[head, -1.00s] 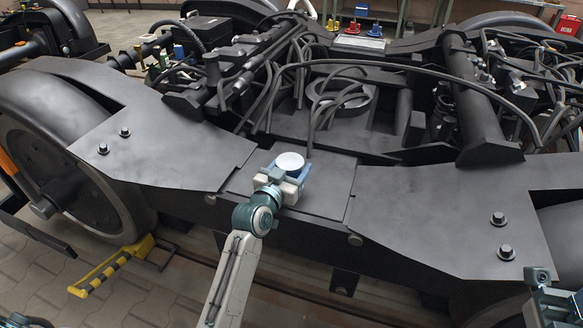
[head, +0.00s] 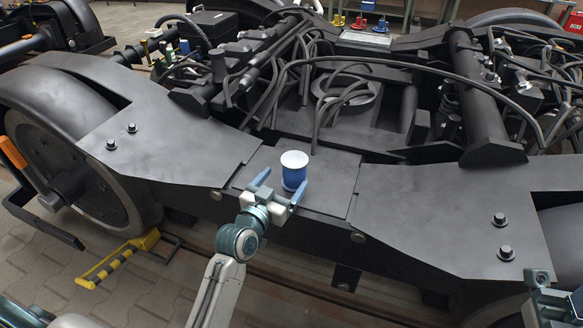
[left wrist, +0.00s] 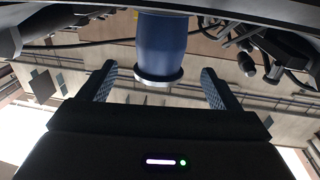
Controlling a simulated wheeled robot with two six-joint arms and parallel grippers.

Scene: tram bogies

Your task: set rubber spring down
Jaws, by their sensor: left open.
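The rubber spring (head: 293,172) is a blue, spool-shaped piece with a white top. It stands upright on the flat dark plate (head: 322,184) in the middle of the bogie frame. My left gripper (head: 279,192) is open just in front of the spring, its two fingers apart and clear of it. In the left wrist view the spring (left wrist: 161,46) shows upside down, beyond and between the open fingertips (left wrist: 158,80). Part of my right gripper (head: 545,292) shows at the lower right edge, and its jaws cannot be made out.
Black hoses (head: 345,92) arch over the frame behind the plate. Bolted side plates (head: 440,215) lie left and right of it. A yellow and black wheel chock (head: 118,262) is on the floor at left. Small coloured parts (head: 360,22) stand at the far back.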

